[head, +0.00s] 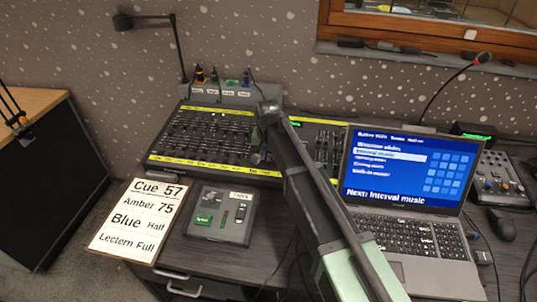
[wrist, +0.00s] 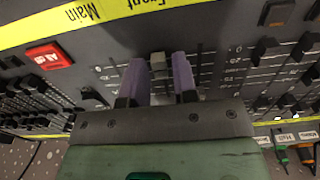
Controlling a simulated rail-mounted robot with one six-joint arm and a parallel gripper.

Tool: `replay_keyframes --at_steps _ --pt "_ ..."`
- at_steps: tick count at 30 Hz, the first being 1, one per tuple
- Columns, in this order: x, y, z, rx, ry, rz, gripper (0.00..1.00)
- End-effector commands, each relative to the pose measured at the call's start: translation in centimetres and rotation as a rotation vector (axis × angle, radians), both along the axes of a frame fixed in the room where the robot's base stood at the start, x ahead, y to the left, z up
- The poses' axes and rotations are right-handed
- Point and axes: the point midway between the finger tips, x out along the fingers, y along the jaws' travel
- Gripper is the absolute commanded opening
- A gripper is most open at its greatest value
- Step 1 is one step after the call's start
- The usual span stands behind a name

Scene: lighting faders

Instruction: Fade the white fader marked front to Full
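The lighting desk (head: 205,140) stands on the table against the wall, with rows of faders. In the wrist view, seen upside down, a yellow strip (wrist: 110,12) carries the words "Front" and "Main". Below the word "Front" is a pale grey-white fader cap (wrist: 157,64). My gripper (wrist: 161,66) has its two purple fingers apart, one on each side of this cap. The cap lies close to the left finger, and a small gap shows on the right. In the head view my gripper (head: 257,154) is low over the desk's front edge; the cap is not clear there.
Black fader caps (wrist: 265,50) stand close on the right in the wrist view, and a red button (wrist: 48,57) on the left. A laptop (head: 405,180) stands right of the desk. A cue card (head: 138,220) and small button box (head: 222,214) lie in front.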

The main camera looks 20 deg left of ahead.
Motion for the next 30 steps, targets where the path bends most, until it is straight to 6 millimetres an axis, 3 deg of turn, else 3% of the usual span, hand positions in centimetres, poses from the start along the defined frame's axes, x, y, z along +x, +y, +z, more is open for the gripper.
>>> replay_keyframes --at_steps 3,8,14,30 --pt "0.0 0.0 0.1 0.0 0.0 0.0 0.27" --pt "0.0 0.0 0.1 0.0 0.0 0.0 0.04" --pt "0.1 0.0 0.1 0.0 0.0 0.0 0.04" --pt "2.7 0.4 0.4 0.0 0.0 -0.001 0.04"
